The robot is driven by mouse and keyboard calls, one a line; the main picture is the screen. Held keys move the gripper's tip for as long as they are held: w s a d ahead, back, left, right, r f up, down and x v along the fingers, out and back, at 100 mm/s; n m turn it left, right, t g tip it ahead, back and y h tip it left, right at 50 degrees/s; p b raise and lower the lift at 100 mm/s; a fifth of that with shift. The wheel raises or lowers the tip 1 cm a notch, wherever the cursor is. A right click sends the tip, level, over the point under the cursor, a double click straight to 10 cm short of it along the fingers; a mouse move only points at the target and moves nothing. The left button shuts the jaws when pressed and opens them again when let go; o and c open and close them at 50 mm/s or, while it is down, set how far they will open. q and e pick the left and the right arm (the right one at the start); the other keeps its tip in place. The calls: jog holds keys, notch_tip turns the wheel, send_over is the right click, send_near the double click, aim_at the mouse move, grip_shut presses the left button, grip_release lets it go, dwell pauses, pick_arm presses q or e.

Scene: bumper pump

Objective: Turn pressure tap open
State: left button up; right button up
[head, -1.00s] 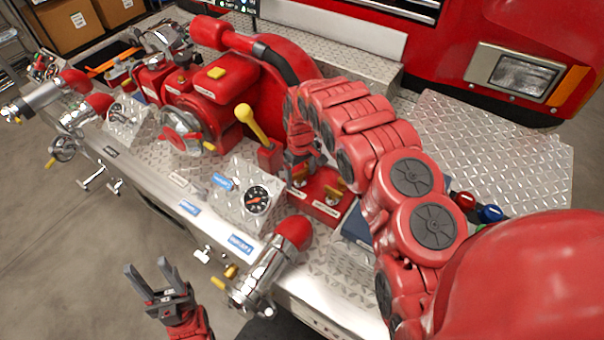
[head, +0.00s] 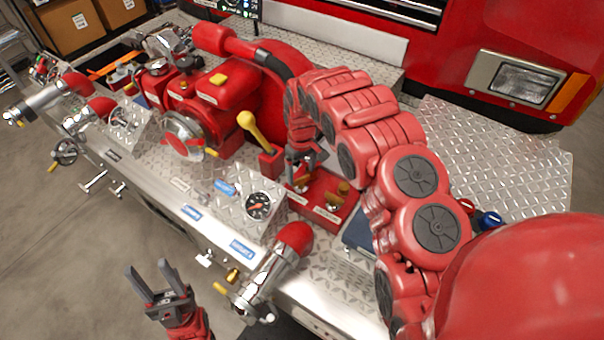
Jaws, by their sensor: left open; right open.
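A red block (head: 323,209) on the bumper deck carries two small brass taps with labels too small to read, so I cannot tell which is the pressure tap. The left one (head: 303,181) is partly hidden by my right gripper. The right one (head: 336,196) shows more clearly. My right gripper (head: 305,163) is open, pointing down over the left tap; whether it touches the tap I cannot tell. My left gripper (head: 151,277) is open and empty, in front of the bumper's edge.
A yellow-handled lever (head: 254,132) stands close left of my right gripper. A pressure gauge (head: 258,206) sits on a metal box in front. A red-capped outlet pipe (head: 272,268) is right of my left gripper. The red pump (head: 215,115) fills the deck behind.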

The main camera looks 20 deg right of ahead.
jog(key=shift+w+r, duration=0.55)
jog(key=shift+r, duration=0.3)
jog(key=shift+s+r+p, duration=0.25)
jog(key=shift+r+p, duration=0.15)
jog(key=shift+r, duration=1.05)
notch_tip(320, 180, up, 3)
jog(key=p, duration=0.4)
notch_tip(320, 180, up, 8)
jog(key=p, duration=0.8)
send_over(301, 179)
jog(key=shift+s, duration=0.25)
